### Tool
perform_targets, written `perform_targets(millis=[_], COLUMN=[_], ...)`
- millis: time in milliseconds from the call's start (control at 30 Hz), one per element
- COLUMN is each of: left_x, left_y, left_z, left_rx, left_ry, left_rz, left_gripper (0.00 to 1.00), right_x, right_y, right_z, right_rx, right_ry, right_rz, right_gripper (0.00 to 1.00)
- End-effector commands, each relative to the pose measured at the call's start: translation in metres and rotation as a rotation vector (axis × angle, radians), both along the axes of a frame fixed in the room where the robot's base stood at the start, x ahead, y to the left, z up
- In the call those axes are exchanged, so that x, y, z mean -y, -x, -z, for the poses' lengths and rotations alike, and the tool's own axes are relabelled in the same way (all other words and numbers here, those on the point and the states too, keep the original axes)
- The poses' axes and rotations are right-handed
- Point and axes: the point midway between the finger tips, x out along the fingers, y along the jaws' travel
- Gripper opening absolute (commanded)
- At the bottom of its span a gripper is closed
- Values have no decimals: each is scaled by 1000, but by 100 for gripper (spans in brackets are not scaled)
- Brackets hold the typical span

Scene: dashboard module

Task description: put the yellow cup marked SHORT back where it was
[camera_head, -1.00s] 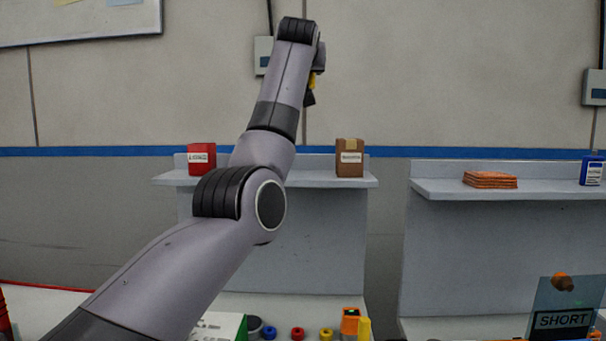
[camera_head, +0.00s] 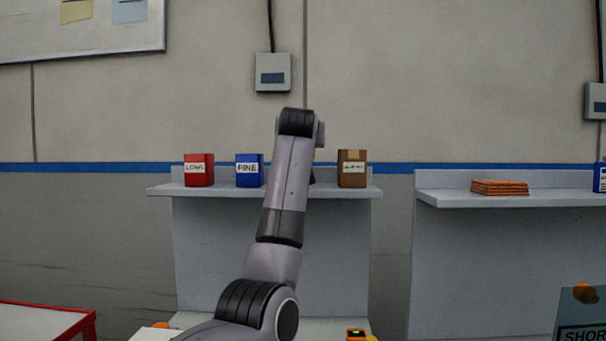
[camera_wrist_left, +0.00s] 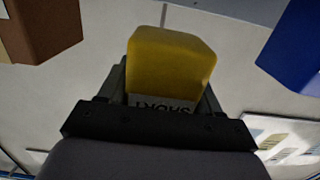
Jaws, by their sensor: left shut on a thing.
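The yellow cup (camera_wrist_left: 170,58) fills the middle of the left wrist view, its white SHORT label upside down in the picture. My left gripper (camera_wrist_left: 165,92) is shut on it, with a dark finger on each side. In the head view my left arm rises in front of the left wall shelf (camera_head: 225,191), and its wrist hides nearly all of the gripper and cup. The wrist is at the gap between a blue box marked FINE (camera_head: 249,171) and a brown box (camera_head: 352,169). Contact between cup and shelf cannot be seen. My right gripper is not in view.
A red box marked LONG (camera_head: 199,170) stands left of the blue one. The right shelf (camera_head: 550,201) holds an orange stack (camera_head: 499,188). A panel reading SHORT (camera_head: 583,318) is at lower right. A red-edged table (camera_head: 45,322) is at lower left.

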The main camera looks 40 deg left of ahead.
Motion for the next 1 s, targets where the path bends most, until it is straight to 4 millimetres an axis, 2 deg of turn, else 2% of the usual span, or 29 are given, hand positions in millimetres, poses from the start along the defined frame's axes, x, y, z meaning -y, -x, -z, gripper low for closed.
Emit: perform_targets(millis=[33,233,500,900,933,1000], left_x=[0,0,0,0,0,0], left_y=[0,0,0,1,0,0], left_z=[9,23,56,61,61,61], left_rx=[1,2,1,2,1,1], left_ry=[-1,-1,-1,-1,0,0], left_rz=[0,0,0,0,0,0], left_gripper=[0,0,0,0,70,89], right_x=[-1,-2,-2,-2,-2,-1], right_y=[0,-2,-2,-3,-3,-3], right_z=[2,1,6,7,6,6], right_rx=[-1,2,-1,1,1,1], right_ry=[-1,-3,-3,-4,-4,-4], right_rz=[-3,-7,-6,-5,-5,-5], right_gripper=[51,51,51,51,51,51])
